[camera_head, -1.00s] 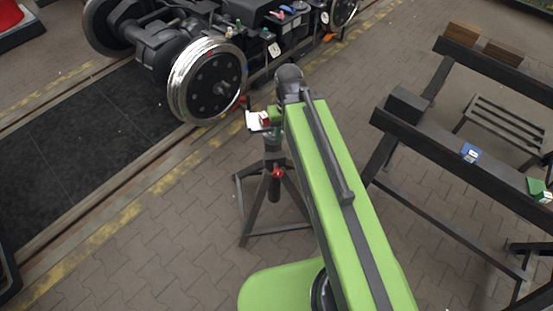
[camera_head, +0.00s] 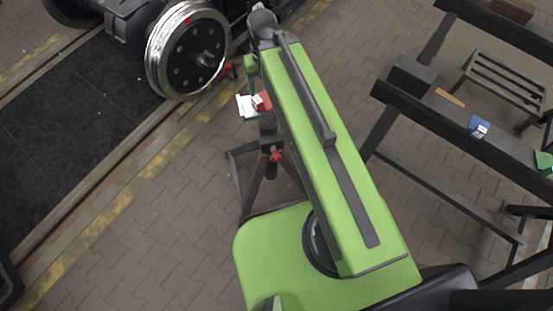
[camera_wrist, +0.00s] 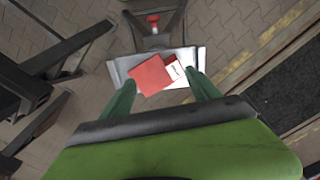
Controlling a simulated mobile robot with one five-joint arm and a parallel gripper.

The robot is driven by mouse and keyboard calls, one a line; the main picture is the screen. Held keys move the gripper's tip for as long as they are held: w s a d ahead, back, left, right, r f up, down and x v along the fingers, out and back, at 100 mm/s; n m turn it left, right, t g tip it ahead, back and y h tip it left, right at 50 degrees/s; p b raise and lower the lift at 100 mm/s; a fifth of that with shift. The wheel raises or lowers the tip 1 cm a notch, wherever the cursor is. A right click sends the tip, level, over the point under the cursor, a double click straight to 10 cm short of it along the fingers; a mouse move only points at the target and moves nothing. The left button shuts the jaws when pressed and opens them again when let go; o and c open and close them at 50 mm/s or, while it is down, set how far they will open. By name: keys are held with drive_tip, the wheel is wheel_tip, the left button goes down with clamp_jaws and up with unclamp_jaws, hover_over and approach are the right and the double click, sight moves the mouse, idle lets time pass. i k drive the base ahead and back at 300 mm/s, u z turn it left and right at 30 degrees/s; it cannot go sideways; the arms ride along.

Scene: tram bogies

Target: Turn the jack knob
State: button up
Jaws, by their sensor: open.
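A dark tripod jack stand (camera_head: 245,185) stands on the paving, partly hidden behind my arm. A red knob (camera_head: 275,157) sits on its post, below the pale top plate (camera_head: 245,107). In the wrist view the red knob (camera_wrist: 153,19) shows at the top, beyond the plate (camera_wrist: 125,68). A red box with a white label (camera_wrist: 152,74) lies on the plate. My gripper (camera_wrist: 160,77) is open, its green fingers on either side of the box in that view. It is apart from the knob. I cannot tell whether the fingers touch the box.
A bogie wheel (camera_head: 190,50) stands on the track at upper left. Dark trestles (camera_head: 440,105) on the right carry a blue box (camera_head: 479,127) and a green box (camera_head: 545,163). Paving left of the stand is clear.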

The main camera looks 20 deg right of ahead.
sight(275, 157)
drive_tip(key=z, duration=1.95)
drive_tip(key=k, duration=0.2)
drive_tip(key=z, duration=0.9)
drive_tip(key=k, duration=2.05)
drive_tip(key=u, duration=2.2)
drive_tip(key=i, duration=0.55)
drive_tip(key=u, duration=0.15)
